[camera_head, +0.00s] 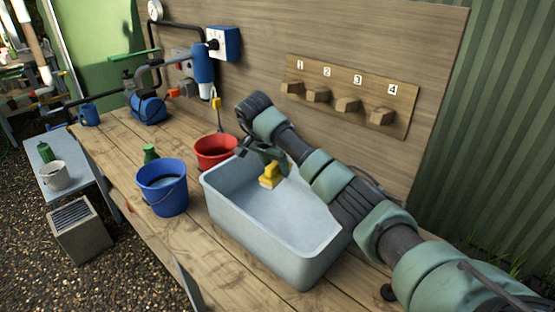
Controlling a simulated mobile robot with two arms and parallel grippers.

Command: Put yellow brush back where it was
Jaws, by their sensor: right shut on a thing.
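The yellow brush (269,176) is a small yellow block held in my right gripper (268,164). My right arm reaches in from the lower right, and the gripper hangs down over the left inner part of the grey basin (322,262). The gripper is shut on the brush. I cannot tell whether the brush touches the basin. A wooden rack (345,91) with pegs numbered 1 to 4 is on the back board, and its pegs look empty. My left gripper is not in view.
A red bucket (215,150) and a blue bucket (164,203) stand left of the basin on the wooden bench (122,160). A green bottle (150,153) is behind the blue bucket.

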